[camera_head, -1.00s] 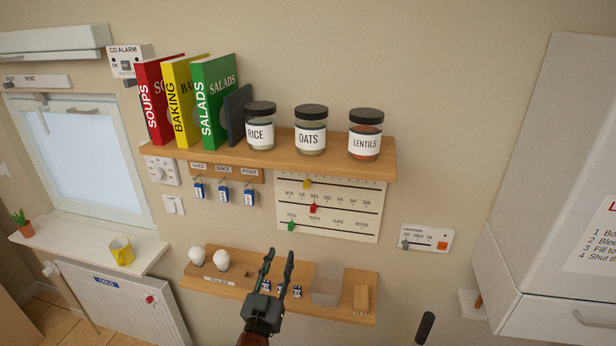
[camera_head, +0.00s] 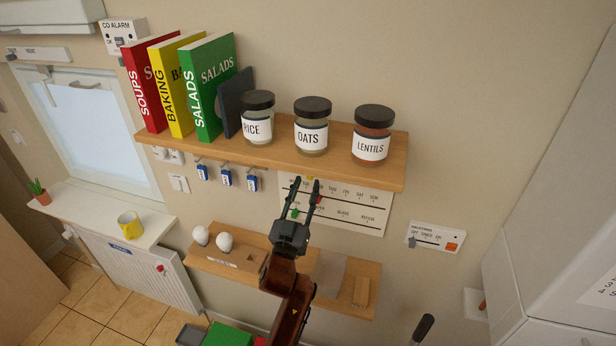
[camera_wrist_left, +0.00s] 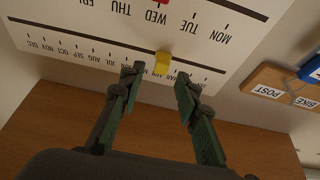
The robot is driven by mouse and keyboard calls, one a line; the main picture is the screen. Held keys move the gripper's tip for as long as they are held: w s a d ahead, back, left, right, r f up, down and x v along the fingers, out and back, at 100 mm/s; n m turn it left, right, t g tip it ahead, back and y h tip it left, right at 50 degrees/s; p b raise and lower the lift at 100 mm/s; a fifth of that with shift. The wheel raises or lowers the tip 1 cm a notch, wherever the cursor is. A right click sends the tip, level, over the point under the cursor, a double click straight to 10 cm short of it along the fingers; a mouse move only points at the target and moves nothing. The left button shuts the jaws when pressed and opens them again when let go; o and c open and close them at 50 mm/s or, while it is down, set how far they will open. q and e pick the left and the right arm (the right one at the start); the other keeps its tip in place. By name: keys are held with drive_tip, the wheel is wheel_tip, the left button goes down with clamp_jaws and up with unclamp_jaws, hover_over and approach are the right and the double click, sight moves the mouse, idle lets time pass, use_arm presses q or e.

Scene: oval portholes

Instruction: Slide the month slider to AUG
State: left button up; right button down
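The calendar panel (camera_head: 352,212) hangs on the wall below the shelf, which hides its top month row in the head view. In the left wrist view the panel (camera_wrist_left: 112,30) appears upside down. The yellow month slider (camera_wrist_left: 162,62) sits on the month track right of the AUG label, toward the JAN end; its exact month is hard to read. My left gripper (camera_head: 306,186) is open, fingers pointing up at the panel. In the wrist view its fingertips (camera_wrist_left: 160,77) are either side of the slider and short of it, with gaps both sides. My right gripper is not in view.
The wooden shelf (camera_head: 270,160) with jars and books juts out just above my left gripper. Key tags (camera_head: 226,178) hang left of the panel.

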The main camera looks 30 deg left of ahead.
use_arm(q)
drive_tip(key=x, duration=0.2)
drive_tip(key=shift+w+a+r, duration=0.1)
drive_tip(key=shift+w, duration=0.25)
drive_tip(key=shift+c, duration=0.2)
clamp_jaws()
idle(0.4)
